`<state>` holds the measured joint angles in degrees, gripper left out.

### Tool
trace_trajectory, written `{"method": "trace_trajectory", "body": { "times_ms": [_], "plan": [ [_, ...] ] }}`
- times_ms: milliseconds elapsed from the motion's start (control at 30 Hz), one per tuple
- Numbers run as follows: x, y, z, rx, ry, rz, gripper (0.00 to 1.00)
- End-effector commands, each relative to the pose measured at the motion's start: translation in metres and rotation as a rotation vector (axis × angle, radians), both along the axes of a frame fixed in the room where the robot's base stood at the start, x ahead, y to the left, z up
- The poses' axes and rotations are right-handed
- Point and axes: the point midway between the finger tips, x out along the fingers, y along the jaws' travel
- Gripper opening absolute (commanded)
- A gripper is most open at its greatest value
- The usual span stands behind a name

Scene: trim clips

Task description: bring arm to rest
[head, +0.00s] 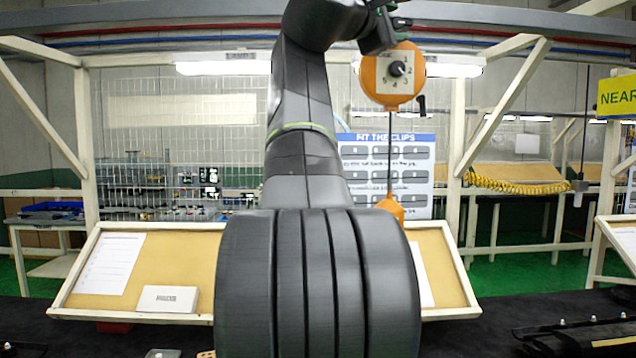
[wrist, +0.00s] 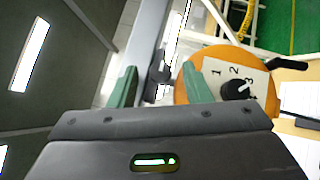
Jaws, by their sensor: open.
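My arm rises up the middle of the head view, with my gripper (head: 377,30) at the top, raised high above the bench. In the wrist view my gripper (wrist: 158,85) shows two green-grey fingers spread apart, with nothing held between them. An orange round dial unit (head: 393,77) with a numbered plate and black knob hangs just below and beside my gripper in the head view. It also shows to the right of the fingers in the wrist view. I cannot tell whether the right finger touches it.
A tilted tan board (head: 190,262) with papers and a small white box (head: 167,299) stands behind my arm. A blue-headed sign (head: 388,160) hangs behind. Black parts (head: 575,335) lie at the lower right on the dark surface. A yellow coiled hose (head: 515,184) hangs at right.

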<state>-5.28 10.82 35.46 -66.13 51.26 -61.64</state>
Motion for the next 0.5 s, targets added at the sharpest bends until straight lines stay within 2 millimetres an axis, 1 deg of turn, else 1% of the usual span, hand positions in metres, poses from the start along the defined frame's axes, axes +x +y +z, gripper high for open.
{"method": "trace_trajectory", "body": {
  "times_ms": [33,500],
  "plan": [
    [0.0002,-0.0006,-0.0066,-0.026,-0.001,-0.002,0.44],
    [0.0002,-0.0023,-0.0100,-0.282,-0.010,-0.003,0.44]
  ]
}}
